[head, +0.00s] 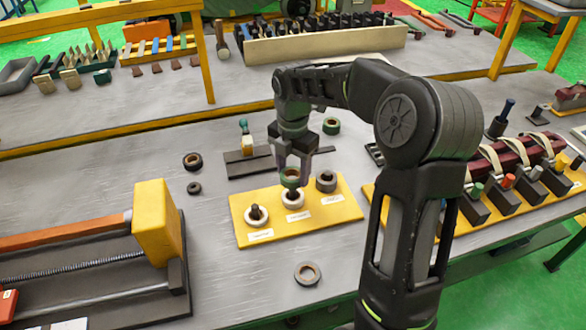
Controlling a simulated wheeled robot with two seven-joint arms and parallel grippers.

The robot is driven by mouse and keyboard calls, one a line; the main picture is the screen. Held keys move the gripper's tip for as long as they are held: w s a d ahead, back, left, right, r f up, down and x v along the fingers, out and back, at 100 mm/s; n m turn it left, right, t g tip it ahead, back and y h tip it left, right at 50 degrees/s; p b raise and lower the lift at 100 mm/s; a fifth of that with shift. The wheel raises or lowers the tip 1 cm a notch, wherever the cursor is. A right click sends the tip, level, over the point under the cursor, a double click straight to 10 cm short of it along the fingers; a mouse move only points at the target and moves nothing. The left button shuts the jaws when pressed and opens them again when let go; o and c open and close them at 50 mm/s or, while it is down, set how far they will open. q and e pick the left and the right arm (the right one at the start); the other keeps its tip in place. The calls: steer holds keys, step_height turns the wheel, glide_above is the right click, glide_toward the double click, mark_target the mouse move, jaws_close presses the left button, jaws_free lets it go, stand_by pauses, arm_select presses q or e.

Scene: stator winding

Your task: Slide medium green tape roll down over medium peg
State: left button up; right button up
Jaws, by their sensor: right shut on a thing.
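My right gripper (292,173) points down over the yellow peg board (345,209), shut on a small green tape roll (290,181). The green roll is right at or just above the top of the middle peg (292,193); I cannot tell whether the peg tip is inside it. A white roll (293,203) sits around the base of this middle peg. The left peg (255,211) also has a white roll around its base. The right peg has a dark roll (326,183) around it. My left gripper is not in view.
Another green roll (331,126) lies behind the board. Dark rolls (193,161) lie to the left, and a grey-brown roll (307,274) lies in front. A dark tray (243,164) with a green-topped bottle is behind. A yellow-ended vise (157,225) stands left; a coil rack (515,185) stands right.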

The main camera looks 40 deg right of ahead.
mark_target(293, 182)
steer(key=shift+f+b, duration=1.3)
steer(key=shift+f, duration=0.95)
steer(key=o, duration=1.5)
steer(key=shift+c, duration=0.2)
steer(key=shift+r, duration=0.1)
step_height(293, 182, up, 8)
steer(key=shift+f+b, duration=0.15)
steer(key=shift+b, duration=0.2)
